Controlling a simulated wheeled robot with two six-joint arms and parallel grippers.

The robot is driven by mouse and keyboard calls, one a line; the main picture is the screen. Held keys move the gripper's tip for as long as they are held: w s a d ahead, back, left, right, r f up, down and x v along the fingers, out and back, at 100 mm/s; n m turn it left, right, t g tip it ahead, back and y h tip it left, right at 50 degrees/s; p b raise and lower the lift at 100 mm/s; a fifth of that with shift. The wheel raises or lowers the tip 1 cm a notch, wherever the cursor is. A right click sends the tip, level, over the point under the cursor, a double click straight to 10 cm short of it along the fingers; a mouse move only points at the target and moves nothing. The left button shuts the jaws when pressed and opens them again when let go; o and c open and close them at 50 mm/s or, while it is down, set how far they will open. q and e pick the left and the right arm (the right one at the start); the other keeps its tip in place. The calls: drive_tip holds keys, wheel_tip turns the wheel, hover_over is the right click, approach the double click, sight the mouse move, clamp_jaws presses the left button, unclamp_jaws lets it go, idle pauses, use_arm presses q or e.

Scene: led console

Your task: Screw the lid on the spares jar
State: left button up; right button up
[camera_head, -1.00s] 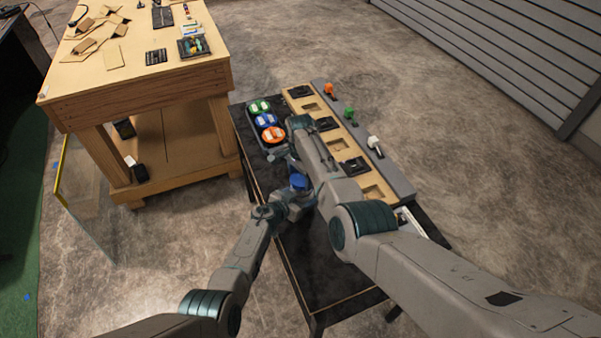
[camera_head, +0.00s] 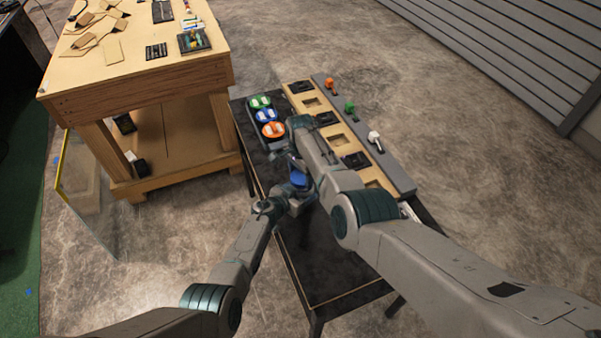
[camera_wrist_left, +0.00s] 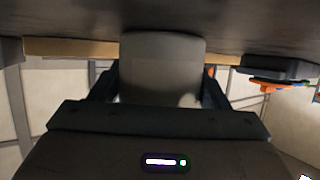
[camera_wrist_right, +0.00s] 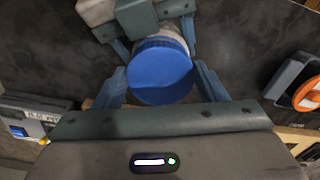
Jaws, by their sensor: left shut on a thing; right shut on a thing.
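The spares jar (camera_wrist_left: 163,72) is a pale grey cylinder, filling the gap between my left gripper's fingers in the left wrist view. My left gripper (camera_head: 290,200) is shut on it over the black table; its body also shows at the top of the right wrist view (camera_wrist_right: 140,18). The blue lid (camera_wrist_right: 160,72) is between the fingers of my right gripper (camera_wrist_right: 160,85), which is shut on it. The lid also shows in the head view (camera_head: 299,179). It lies over the jar's mouth; I cannot tell whether it is seated. My right arm hides part of the table.
A dark tray (camera_head: 252,128) with green, blue and orange round items stands at the table's far left. A wooden panel (camera_head: 337,137) with square openings and a grey strip (camera_head: 362,130) with coloured switches run along the right. The table's near part is clear.

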drive_tip(key=shift+f, duration=0.5)
idle(0.3)
use_arm(q)
drive_tip(key=c, duration=0.5)
use_arm(e)
drive_tip(key=m, duration=0.6)
drive_tip(key=shift+w, duration=0.2)
drive_tip(key=o, duration=1)
drive_tip(key=shift+c, duration=0.2)
drive_tip(key=shift+r, duration=2.25)
drive_tip(key=shift+c, duration=0.4)
